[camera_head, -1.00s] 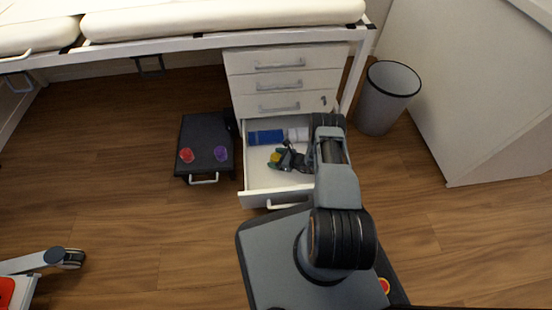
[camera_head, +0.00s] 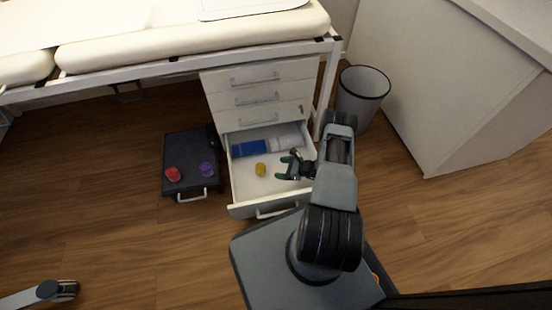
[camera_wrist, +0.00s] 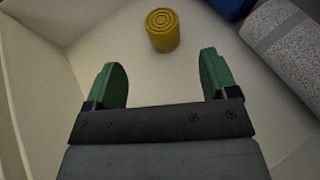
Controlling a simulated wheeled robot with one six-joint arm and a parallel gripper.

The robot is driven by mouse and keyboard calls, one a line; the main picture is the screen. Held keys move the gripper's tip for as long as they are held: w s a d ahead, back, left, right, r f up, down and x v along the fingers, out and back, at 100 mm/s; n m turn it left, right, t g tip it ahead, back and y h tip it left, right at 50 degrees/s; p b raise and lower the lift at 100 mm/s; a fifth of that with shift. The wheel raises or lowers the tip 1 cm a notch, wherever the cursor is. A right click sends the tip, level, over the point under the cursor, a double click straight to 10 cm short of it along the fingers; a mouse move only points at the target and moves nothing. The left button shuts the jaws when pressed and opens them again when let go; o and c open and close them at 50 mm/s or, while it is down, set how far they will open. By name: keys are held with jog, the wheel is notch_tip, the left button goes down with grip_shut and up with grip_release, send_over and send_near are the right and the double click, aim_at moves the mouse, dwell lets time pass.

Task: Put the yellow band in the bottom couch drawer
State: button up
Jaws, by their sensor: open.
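The yellow band (camera_head: 260,169), a small rolled cylinder, stands on the floor of the open bottom couch drawer (camera_head: 240,211). In the wrist view the yellow band (camera_wrist: 163,31) is beyond my fingertips, apart from them, with its spiral top showing. My gripper (camera_head: 285,168) is open and empty over the drawer, to the right of the band. In the wrist view my gripper's green fingers (camera_wrist: 160,80) are spread with bare drawer floor between them.
A blue roll (camera_head: 249,148) and a whitish roll (camera_head: 287,142) lie at the drawer's back. A dark step stool (camera_head: 190,143) left of the drawer holds a red roll (camera_head: 173,174) and a purple roll (camera_head: 207,169). A waste bin (camera_head: 360,96) stands right of the drawers.

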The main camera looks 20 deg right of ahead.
jog(key=a+r+n+g, duration=0.3)
jog(key=r+n, duration=0.2)
jog(key=r, duration=0.4)
jog(key=a+r+n+g+h, duration=0.1)
jog(key=a+r+n+g, duration=0.3)
jog(key=r, duration=0.6)
jog(key=a+r+n+g, duration=0.1)
jog(key=r+n, duration=0.4)
jog(key=r, duration=0.4)
jog(key=s+a+r+n+t+h, duration=0.1)
jog(key=s+a+r+n+h, duration=0.1)
jog(key=s+r+n+h, duration=0.7)
jog(key=shift+s+a+r+n+t, duration=0.15)
jog(key=shift+s+r+n+t, duration=0.25)
jog(key=shift+s+r+n, duration=2.25)
jog(key=shift+s+r+m, duration=0.4)
jog(key=shift+r+m, duration=0.15)
jog(key=shift+r, duration=0.1)
jog(key=shift+s+r+m, duration=0.35)
jog(key=shift+r+m, duration=0.15)
jog(key=shift+r, duration=0.1)
